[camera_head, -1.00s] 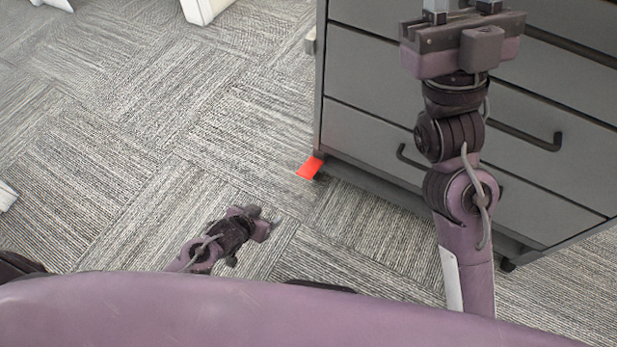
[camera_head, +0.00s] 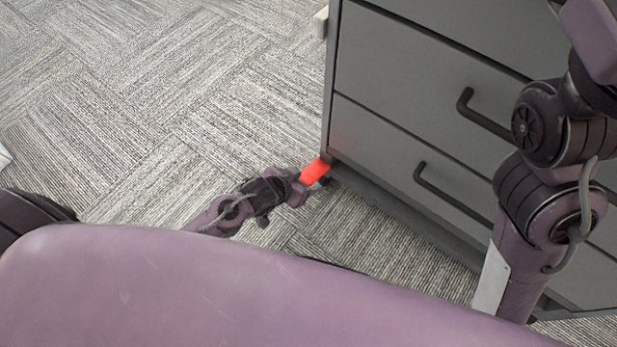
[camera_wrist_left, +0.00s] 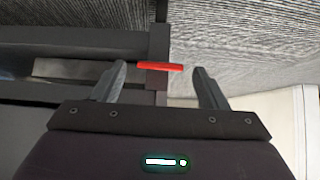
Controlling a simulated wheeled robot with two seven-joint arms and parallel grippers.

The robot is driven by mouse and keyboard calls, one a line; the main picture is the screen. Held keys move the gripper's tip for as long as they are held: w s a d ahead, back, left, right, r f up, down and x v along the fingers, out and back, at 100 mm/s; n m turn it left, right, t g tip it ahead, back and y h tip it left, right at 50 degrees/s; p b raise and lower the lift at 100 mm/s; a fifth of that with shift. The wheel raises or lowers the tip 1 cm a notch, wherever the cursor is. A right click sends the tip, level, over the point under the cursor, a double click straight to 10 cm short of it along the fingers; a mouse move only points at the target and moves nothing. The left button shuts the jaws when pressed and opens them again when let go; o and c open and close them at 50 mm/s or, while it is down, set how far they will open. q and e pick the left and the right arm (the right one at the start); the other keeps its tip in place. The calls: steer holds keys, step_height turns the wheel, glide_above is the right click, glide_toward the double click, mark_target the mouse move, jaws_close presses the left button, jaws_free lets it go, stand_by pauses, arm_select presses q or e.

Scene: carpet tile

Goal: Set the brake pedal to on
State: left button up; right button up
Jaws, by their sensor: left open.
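The red brake pedal (camera_head: 315,172) sticks out at the bottom left corner of the grey drawer cabinet, low over the carpet. My left gripper (camera_head: 312,184) is right at the pedal in the head view and partly overlaps it. In the left wrist view the pedal (camera_wrist_left: 160,67) shows as a thin red bar between the two open fingers (camera_wrist_left: 160,84), near their tips. I cannot tell whether a finger touches it. My right arm (camera_head: 550,170) rises in front of the cabinet; its gripper is out of view.
The grey cabinet (camera_head: 415,75) with dark drawer handles (camera_head: 450,195) fills the right side. A small pale block (camera_head: 320,22) sticks out from its left side. Carpet to the left of the cabinet (camera_head: 180,100) is clear.

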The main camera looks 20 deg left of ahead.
mark_target(306, 178)
arm_select(q)
steer(key=shift+b+x, duration=0.9)
steer(key=shift+x, duration=1.05)
steer(key=c, duration=1.4)
